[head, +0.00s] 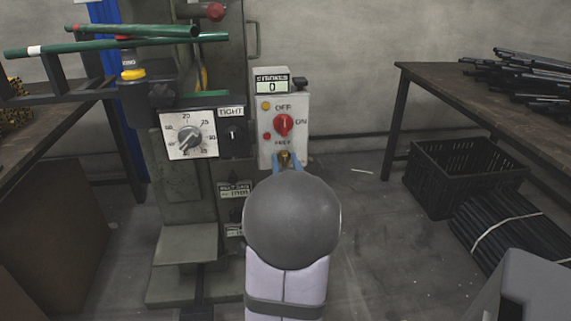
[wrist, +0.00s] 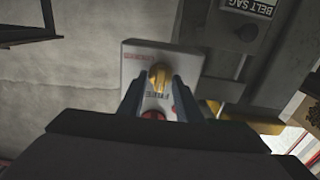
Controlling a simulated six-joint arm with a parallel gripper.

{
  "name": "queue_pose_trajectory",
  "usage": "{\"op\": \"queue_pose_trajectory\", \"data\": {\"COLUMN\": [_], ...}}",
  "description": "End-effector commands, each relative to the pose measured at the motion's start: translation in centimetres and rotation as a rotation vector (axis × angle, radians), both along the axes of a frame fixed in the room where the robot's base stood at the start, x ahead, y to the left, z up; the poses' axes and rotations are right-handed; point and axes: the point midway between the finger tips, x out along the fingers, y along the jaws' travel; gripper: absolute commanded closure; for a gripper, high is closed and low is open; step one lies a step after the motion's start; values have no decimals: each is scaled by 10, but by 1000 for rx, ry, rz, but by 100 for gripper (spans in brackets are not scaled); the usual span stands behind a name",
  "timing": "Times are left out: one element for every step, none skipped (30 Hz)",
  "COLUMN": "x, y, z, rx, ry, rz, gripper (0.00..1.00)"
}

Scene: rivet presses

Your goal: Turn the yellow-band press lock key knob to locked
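The press (head: 190,235) is a grey-green machine with a yellow band (head: 133,74) on a dark cylinder at its upper left. Its light control box (head: 293,107) carries a red OFF/ON knob (head: 283,125). Below that is a small brass key knob (head: 284,157), partly hidden by my gripper. The key knob also shows in the wrist view (wrist: 157,77), beside a small label that looks like FREE. My gripper (head: 287,162) is at the key knob, with one blue finger on each side. In the wrist view the fingers (wrist: 158,84) look apart, with slim gaps beside the knob.
A dial plate (head: 189,135) and TIGHT switch (head: 233,132) sit left of the box. Green tubes (head: 130,40) cross the upper left. A workbench (head: 480,95) with dark rods, a black crate (head: 460,175) and bundled rods (head: 515,225) stand right. Floor between is mostly clear.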

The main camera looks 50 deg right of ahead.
Motion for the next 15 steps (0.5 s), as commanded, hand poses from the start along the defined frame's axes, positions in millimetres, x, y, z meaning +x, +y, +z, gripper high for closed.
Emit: {"op": "queue_pose_trajectory", "data": {"x": [0,0,0,0,0,0,0,0,0,0,0,0,0,0,0], "y": [0,0,0,0,0,0,0,0,0,0,0,0,0,0,0], "z": [0,0,0,0,0,0,0,0,0,0,0,0,0,0,0], "rx": [0,0,0,0,0,0,0,0,0,0,0,0,1,1,3], "ry": [0,0,0,0,0,0,0,0,0,0,0,0,-1,-1,-3], "rz": [0,0,0,0,0,0,0,0,0,0,0,0,0,0,0], "gripper": [69,69,69,69,76,86,93,100,100,100,100,100,100,100,100]}}
